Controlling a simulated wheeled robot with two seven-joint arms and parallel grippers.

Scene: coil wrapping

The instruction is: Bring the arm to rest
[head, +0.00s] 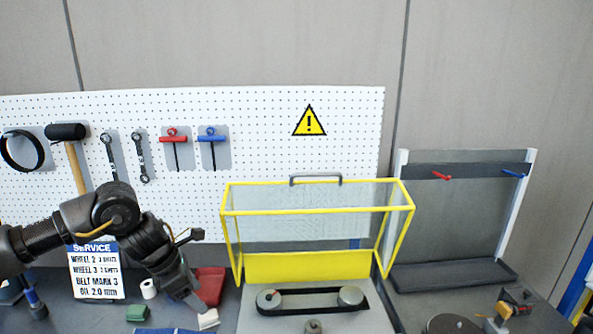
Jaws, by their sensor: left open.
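My left arm comes in from the left, in front of the pegboard. Its black elbow and wrist bend down toward the bench. My left gripper (188,298) points down over the bench, left of the yellow-framed guard. It is open, and I see nothing held in it. A small white item (208,319) lies close by its tips; I cannot tell whether they touch. A red bin (211,285) is just behind and to the right of the gripper. My right gripper is out of view.
A yellow-framed clear guard (325,266) stands behind a black belt on two wheels (310,300). A service sign (97,270), a white roll (149,288) and a green block (137,313) are on the left. A grey rack (460,215) stands right. Tools hang on the pegboard (265,140).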

